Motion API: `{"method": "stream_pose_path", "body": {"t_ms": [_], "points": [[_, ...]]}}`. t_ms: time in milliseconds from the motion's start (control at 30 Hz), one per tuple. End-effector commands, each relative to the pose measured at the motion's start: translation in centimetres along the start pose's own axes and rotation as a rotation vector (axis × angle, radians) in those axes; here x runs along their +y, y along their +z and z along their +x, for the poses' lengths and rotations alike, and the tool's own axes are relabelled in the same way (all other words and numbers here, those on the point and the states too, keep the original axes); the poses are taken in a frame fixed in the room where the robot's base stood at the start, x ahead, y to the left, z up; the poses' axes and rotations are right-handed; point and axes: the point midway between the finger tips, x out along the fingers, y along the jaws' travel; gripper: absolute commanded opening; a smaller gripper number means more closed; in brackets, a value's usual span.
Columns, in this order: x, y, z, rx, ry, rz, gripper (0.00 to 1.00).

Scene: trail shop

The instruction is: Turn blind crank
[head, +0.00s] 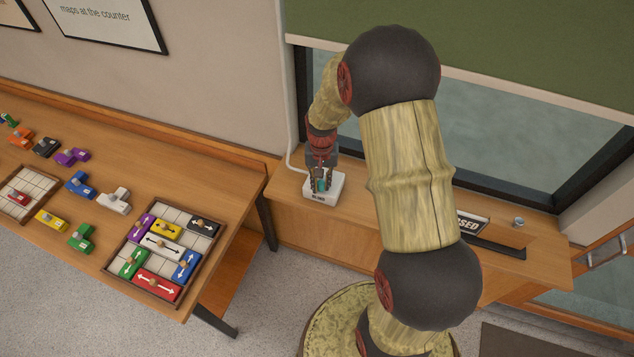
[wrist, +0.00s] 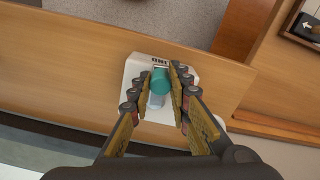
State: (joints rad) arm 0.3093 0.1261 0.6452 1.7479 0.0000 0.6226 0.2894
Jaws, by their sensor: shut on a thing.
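The blind crank is a white box with a teal knob. Its white box (head: 313,194) sits on the wooden ledge below the window, with a pale cord running up the wall from it. The teal knob (wrist: 160,80) shows in the wrist view between my fingers, above a pale shaft. My gripper (head: 320,182) reaches down over the box and is shut on the teal knob; it also shows in the wrist view (wrist: 161,75). The fingers partly hide the knob in the head view. The green blind (head: 520,35) covers the upper window, its pale bottom bar above the dark glass.
A wooden table (head: 225,185) at left holds several coloured toy vehicles and a sliding-block tray (head: 112,268). A sign reading "SED" (head: 472,224) and a small metal object (head: 518,222) stand on the ledge at right. My arm hides part of the window and ledge.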

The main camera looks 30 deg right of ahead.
Motion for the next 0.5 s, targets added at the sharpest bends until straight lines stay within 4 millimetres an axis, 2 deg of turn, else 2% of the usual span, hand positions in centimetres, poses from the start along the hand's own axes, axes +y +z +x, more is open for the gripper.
{"method": "stream_pose_path", "body": {"t_ms": [500], "points": [[2.5,-0.4,-0.1,0.005,0.0,-0.487,0.0]]}}
